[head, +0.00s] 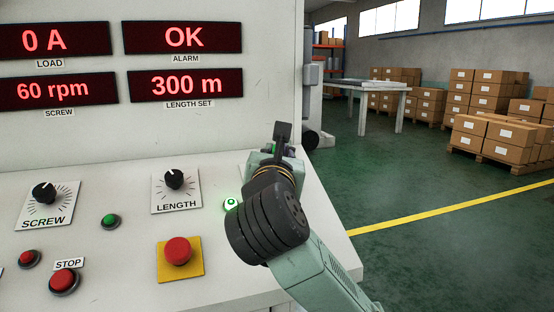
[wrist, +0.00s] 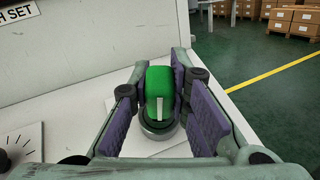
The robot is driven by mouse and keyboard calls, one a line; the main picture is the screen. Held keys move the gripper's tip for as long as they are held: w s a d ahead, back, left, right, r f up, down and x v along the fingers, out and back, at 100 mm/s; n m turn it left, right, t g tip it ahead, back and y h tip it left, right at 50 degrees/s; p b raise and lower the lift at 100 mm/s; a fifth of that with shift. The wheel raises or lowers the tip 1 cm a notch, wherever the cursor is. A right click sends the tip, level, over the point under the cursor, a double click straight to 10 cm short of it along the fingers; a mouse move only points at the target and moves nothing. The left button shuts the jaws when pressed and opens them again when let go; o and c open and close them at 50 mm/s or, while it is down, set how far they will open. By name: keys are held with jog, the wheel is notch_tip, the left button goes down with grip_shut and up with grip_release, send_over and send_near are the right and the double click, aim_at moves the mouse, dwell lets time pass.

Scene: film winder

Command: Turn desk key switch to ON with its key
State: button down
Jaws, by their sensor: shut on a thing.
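The green key head (wrist: 158,92) stands upright in the round grey collar of the desk key switch (wrist: 158,130), in the middle of the wrist view. A pale line on the key head runs toward the camera. My gripper (wrist: 159,84) has its purple-padded fingers on both sides of the key head and is shut on it. In the head view my gripper (head: 271,158) is over the right end of the desk. My own wrist hides most of the key and switch there. I cannot read any ON or OFF label.
Left on the desk are a LENGTH dial (head: 174,180), a SCREW dial (head: 44,193) and a red button on a yellow plate (head: 177,251). A lit green-ringed lamp (head: 231,203) sits beside my wrist. An upright display panel (head: 180,125) stands behind. Open floor lies to the right.

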jog(key=shift+f+m+g+h+b, duration=0.1)
jog(key=shift+m+g+h+b, duration=0.3)
jog(key=shift+m+h+b, duration=1.35)
jog(key=shift+n+y+b, duration=0.45)
jog(key=shift+n+y, duration=0.1)
jog(key=c, duration=1.4)
grip_release()
jog(key=shift+c, duration=0.2)
jog(key=s+a, duration=0.2)
jog(key=s, duration=0.9)
jog(key=shift+s+a, duration=0.15)
jog(key=shift+s, duration=0.25)
